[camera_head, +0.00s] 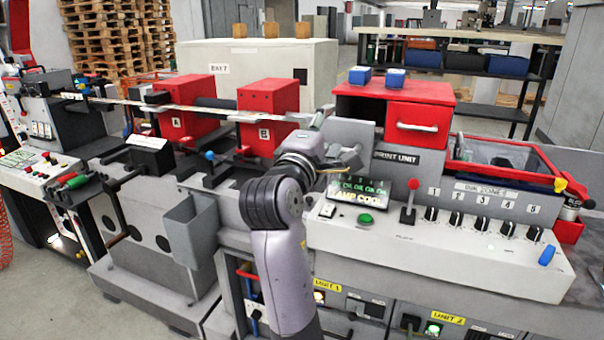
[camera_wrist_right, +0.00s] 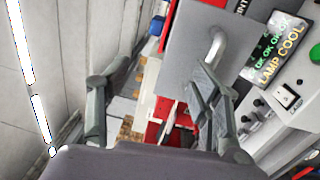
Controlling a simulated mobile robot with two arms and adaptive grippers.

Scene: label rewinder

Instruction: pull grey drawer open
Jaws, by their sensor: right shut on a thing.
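The grey drawer (camera_head: 347,132) sits at the left of the print unit, beside the red drawer, and is partly hidden behind my right gripper (camera_head: 345,163) in the head view. In the right wrist view its flat grey front (camera_wrist_right: 185,45) and curved metal handle (camera_wrist_right: 217,45) show near the top. My right gripper (camera_wrist_right: 160,110) has one finger against the handle's lower end. It is shut on the handle, though the exact contact is partly hidden by that finger. My left gripper is not in view.
A red drawer (camera_head: 417,123) with its own handle is to the right, with blue boxes above it. The lamp screen (camera_head: 357,192) and red-knobbed lever (camera_head: 410,200) are close to my right arm. Red blocks A (camera_head: 187,105) and B (camera_head: 268,113) stand to the left.

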